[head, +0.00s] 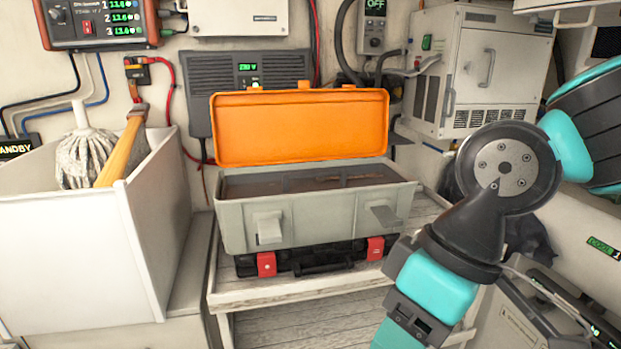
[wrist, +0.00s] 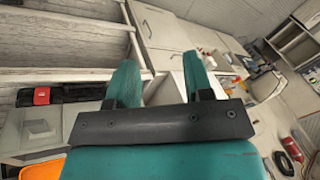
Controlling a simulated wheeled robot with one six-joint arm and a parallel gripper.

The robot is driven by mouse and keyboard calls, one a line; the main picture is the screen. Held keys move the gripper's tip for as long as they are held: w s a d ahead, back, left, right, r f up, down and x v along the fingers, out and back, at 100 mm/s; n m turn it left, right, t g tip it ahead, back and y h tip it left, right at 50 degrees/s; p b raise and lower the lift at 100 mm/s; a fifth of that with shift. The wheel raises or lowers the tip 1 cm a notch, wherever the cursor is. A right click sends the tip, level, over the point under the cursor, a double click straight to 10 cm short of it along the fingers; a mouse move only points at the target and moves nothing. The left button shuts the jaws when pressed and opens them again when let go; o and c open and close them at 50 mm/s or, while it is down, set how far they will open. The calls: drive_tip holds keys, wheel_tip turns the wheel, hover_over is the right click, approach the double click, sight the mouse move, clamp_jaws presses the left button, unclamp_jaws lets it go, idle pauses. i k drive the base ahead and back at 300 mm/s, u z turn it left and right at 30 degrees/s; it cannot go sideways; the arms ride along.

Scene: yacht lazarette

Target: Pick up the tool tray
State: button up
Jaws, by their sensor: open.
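In the wrist view, the toolbox (wrist: 28,132) and a bit of orange show at the lower left. My gripper (wrist: 160,75) is open, with its two teal fingers apart and nothing seen between them. It is to the side of the toolbox, not over it. In the head view, my arm is at the right and its fingertips are not seen.
A black case (head: 315,257) with red latches lies under the toolbox. A white bin (head: 75,250) with a mop (head: 85,155) and a wooden handle stands at left. A white cabinet (head: 470,75) hangs at the back right. Free space is above the open toolbox, before its lid.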

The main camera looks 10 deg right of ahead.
sight(241, 186)
drive_tip(key=i, duration=1.25)
